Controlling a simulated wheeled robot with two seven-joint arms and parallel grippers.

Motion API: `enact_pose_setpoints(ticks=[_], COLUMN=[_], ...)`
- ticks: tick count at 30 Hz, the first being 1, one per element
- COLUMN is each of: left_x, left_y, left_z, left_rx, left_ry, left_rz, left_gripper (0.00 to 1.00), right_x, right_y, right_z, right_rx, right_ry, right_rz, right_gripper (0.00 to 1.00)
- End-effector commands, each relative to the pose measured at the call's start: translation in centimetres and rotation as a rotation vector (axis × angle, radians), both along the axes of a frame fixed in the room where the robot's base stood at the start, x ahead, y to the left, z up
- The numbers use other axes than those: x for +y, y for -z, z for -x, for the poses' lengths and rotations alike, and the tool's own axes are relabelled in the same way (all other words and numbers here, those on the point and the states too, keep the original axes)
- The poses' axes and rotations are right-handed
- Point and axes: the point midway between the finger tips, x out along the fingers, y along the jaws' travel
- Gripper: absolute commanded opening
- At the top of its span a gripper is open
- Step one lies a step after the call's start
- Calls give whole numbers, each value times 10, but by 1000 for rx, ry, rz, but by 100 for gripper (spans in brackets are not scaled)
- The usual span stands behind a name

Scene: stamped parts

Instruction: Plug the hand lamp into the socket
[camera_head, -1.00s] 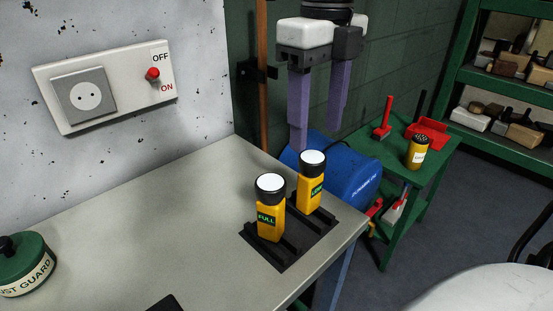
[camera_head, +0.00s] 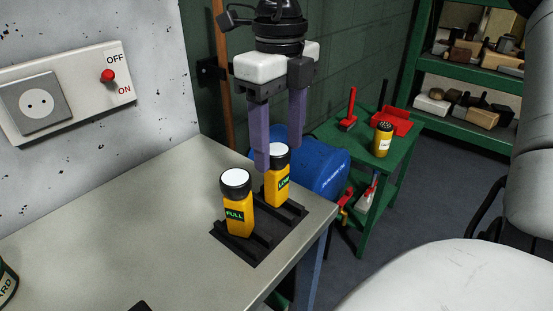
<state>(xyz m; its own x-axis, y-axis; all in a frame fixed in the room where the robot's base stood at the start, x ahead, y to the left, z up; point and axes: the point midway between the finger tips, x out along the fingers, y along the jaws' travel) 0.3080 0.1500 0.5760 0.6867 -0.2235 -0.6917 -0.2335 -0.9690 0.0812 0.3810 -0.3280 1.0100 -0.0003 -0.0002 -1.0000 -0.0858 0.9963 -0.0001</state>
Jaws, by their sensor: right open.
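The socket (camera_head: 37,104) is a grey square with a round face and two holes, on a white wall plate at the left. Two yellow hand lamps with black collars and white tops stand upright in a black holder on the bench. The front lamp (camera_head: 237,205) reads FULL. The rear lamp (camera_head: 278,180) carries a green label that seems to read LOW. My right gripper (camera_head: 279,156) points down with its purple fingers apart and empty. One finger overlaps the rear lamp's top in the picture; I cannot tell whether they touch. My left gripper is not in view.
The plate also bears a red switch (camera_head: 108,76) between OFF and ON. The pale bench (camera_head: 120,230) is mostly clear. A green tin (camera_head: 6,285) is cut off at the left edge. A blue drum (camera_head: 318,168) and a green cart (camera_head: 358,146) stand beyond the bench.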

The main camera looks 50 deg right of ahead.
Motion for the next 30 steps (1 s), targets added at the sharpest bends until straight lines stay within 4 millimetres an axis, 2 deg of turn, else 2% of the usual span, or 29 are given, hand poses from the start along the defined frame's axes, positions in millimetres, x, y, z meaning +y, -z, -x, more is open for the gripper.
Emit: enact_pose_setpoints(ticks=[5, 15, 27, 30], left_x=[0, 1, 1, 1], left_y=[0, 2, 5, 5], left_z=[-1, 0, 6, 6], left_rx=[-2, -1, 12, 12], left_ry=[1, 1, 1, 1], left_rz=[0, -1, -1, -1], left_gripper=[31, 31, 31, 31], right_x=[0, 5, 5, 5], right_y=[4, 48, 51, 51], right_z=[0, 0, -1, -1], right_rx=[2, 1, -2, -2], right_ry=[0, 1, 3, 2], right_rz=[0, -1, 0, 0], right_gripper=[57, 57, 57, 42])
